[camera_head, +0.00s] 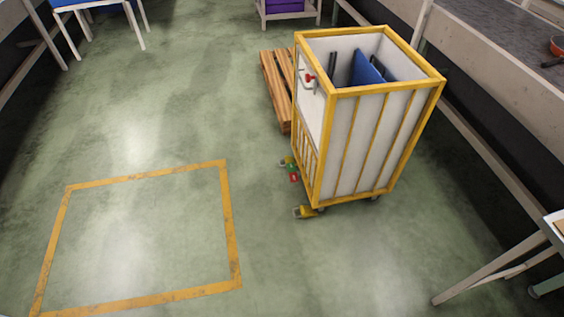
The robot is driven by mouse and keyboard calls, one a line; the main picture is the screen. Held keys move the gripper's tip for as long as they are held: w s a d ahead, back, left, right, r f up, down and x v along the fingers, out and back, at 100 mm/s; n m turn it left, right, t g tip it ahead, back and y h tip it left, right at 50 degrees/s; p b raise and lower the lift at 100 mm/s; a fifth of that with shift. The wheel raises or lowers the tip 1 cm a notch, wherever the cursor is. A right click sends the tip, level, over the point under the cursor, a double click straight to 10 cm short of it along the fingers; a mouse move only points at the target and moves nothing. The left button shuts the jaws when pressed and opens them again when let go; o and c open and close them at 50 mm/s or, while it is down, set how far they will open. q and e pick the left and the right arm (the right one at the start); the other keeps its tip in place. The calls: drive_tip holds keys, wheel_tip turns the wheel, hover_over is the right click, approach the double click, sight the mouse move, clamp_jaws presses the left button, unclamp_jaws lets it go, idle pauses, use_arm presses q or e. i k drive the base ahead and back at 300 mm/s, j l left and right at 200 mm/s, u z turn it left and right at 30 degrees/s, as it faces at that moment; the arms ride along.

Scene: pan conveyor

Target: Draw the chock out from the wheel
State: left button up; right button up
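A small yellow piece that looks like the chock (304,212) lies on the floor at the near lower corner of a tall cart. It sits beside a wheel (321,209) under that corner; I cannot tell whether the two touch. The cart (366,140) has white panels and a yellow frame, with an open top holding a blue panel and dark items. A red knob or latch (309,78) is on its left face. Neither of my grippers is in view.
Small green and red items (292,172) lie at the cart's left side. A wooden pallet (277,90) is behind it. A yellow floor outline (231,232) is at left, empty. A workbench (500,60) runs along the right.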

sight(288, 159)
drive_tip(key=i+j+z, duration=0.1)
drive_tip(key=i+j, duration=0.15)
drive_tip(key=i, duration=0.15)
drive_tip(key=i+j+z, duration=0.1)
drive_tip(key=i+j, duration=0.2)
drive_tip(key=i, duration=0.1)
